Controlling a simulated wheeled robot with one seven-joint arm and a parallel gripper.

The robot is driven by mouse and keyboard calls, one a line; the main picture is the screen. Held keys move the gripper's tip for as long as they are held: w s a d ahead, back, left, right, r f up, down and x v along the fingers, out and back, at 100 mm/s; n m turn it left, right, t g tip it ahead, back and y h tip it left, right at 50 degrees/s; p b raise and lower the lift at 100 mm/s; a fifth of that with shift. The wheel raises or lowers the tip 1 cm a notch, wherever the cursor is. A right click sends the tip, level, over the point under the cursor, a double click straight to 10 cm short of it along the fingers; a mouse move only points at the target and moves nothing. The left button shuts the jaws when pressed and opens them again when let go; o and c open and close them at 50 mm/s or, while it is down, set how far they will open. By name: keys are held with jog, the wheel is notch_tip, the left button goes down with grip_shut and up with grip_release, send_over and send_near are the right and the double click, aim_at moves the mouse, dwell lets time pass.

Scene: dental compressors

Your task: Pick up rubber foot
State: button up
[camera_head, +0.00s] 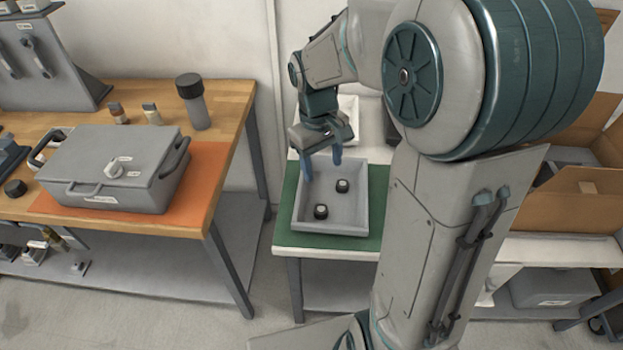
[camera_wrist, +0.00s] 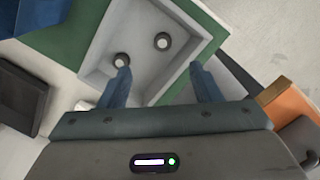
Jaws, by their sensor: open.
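Two small round black feet with pale tops lie in a grey tray (camera_head: 335,228) on a green mat (camera_head: 377,200). One rubber foot (camera_head: 342,186) is toward the tray's right side, and the other rubber foot (camera_head: 321,211) is nearer the front. In the wrist view one foot (camera_wrist: 121,60) shows close to the left fingertip and the other foot (camera_wrist: 162,41) farther into the tray (camera_wrist: 183,68). My gripper (camera_head: 322,165) is open and empty, with its blue fingers above the tray's back left part. In the wrist view my gripper (camera_wrist: 160,78) has a wide gap between fingertips.
A wooden bench (camera_head: 235,98) on the left holds a grey case (camera_head: 110,165) on an orange mat (camera_head: 205,165), a dark-capped bottle (camera_head: 195,105) and small items. A cardboard box (camera_head: 575,195) stands right. A white container (camera_head: 348,112) is behind the tray.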

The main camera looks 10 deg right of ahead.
notch_tip(320, 180, down, 2)
jog(key=w, duration=0.3)
send_over(321, 209)
jog(key=w, duration=0.1)
jog(key=shift+n+g, duration=0.4)
jog(key=f, duration=0.8)
jog(key=shift+d+f, duration=0.2)
jog(key=shift+f, duration=0.1)
jog(key=shift+s+a+f, duration=0.1)
jog(key=shift+s+f, duration=0.05)
jog(key=shift+f, duration=0.75)
jog(key=shift+s+a+f, duration=0.1)
jog(key=shift+s+f, duration=0.05)
jog(key=shift+f, duration=0.7)
jog(key=shift+s+f, duration=0.15)
jog(key=shift+f, duration=0.75)
jog(key=c, duration=1.1)
